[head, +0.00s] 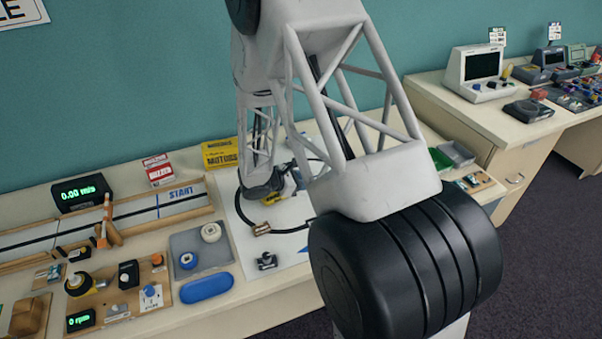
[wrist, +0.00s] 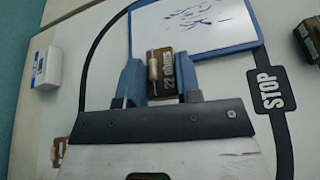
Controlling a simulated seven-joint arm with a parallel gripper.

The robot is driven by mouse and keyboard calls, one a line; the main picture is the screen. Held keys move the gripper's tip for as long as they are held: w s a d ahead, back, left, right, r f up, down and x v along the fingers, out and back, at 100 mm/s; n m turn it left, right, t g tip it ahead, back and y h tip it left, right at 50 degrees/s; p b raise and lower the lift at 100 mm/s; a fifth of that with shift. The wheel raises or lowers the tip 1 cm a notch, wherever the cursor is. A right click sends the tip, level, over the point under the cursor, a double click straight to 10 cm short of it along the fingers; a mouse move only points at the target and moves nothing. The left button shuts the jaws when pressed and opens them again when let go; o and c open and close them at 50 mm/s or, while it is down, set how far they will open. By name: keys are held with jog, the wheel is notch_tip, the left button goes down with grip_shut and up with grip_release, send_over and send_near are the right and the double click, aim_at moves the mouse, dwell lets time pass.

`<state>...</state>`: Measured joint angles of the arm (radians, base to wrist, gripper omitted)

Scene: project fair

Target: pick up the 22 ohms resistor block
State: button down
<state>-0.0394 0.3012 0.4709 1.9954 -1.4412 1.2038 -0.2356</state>
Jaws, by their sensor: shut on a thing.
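The resistor block (wrist: 167,84) is a small brown block with a pale resistor body and white lettering that reads like "22 ohms". In the wrist view it sits between the two blue fingers of my gripper (wrist: 160,72), which is shut on it. Behind it is a white panel with a blue rim. Whether the block touches the surface below cannot be told. In the head view my own arm hides most of the gripper area, and the block cannot be made out there.
A white board with a black curved track (wrist: 88,60) and a STOP label (wrist: 266,88) lies under the gripper. A dark block (wrist: 309,38) is at the right and a white box (wrist: 46,68) at the left.

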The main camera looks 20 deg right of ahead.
jog(key=shift+s+a+r, duration=0.1)
jog(key=shift+s+a, duration=0.05)
jog(key=shift+s, duration=0.45)
jog(key=shift+s+a+r, duration=0.1)
jog(key=shift+s, duration=0.45)
